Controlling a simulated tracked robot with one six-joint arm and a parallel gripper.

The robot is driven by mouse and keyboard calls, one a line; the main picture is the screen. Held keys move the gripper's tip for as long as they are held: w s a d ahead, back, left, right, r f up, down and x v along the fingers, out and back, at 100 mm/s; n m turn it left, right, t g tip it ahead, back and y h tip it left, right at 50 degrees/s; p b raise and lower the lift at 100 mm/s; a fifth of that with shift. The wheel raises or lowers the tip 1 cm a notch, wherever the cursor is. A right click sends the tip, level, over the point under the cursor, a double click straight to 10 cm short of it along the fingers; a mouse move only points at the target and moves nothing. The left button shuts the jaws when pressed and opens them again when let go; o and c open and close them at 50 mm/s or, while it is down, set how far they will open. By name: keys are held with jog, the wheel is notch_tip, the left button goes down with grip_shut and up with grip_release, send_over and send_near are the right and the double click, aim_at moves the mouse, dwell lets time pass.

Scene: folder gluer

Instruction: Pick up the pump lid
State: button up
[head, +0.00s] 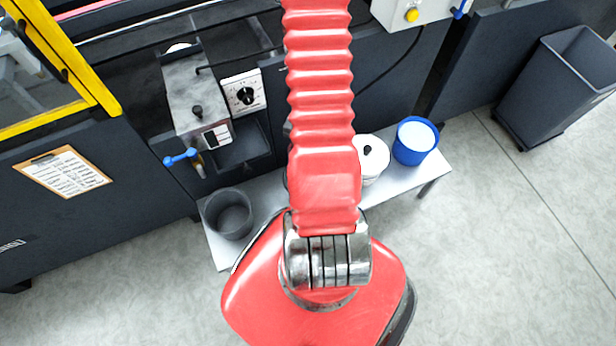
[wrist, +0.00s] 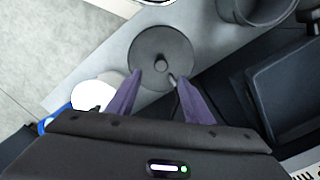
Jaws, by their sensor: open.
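The pump lid, which I take to be the dark grey disc (wrist: 150,42) with a small round knob in its middle, lies on the pale bench in the wrist view. My gripper (wrist: 155,78) has two purple fingers, apart, with nothing between them. Their tips overlap the near part of the disc in the picture, one on each side of the knob's line. I cannot tell how high they are above it. In the head view my red arm hides the gripper and the disc.
The bench (head: 222,250) also holds an open grey bucket (head: 230,215), a white pot (head: 372,158) with a black knob and a blue bucket (head: 412,145) with white contents. The dark machine (head: 150,140) stands close behind. A grey bin (head: 560,85) is at the right.

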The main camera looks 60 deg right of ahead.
jog(key=shift+w+d, duration=0.25)
jog(key=shift+f, duration=4.3)
jog(key=shift+f, duration=0.1)
jog(key=shift+s+f, duration=0.1)
jog(key=shift+f, duration=2.4)
jog(key=shift+c, duration=0.2)
grip_shut()
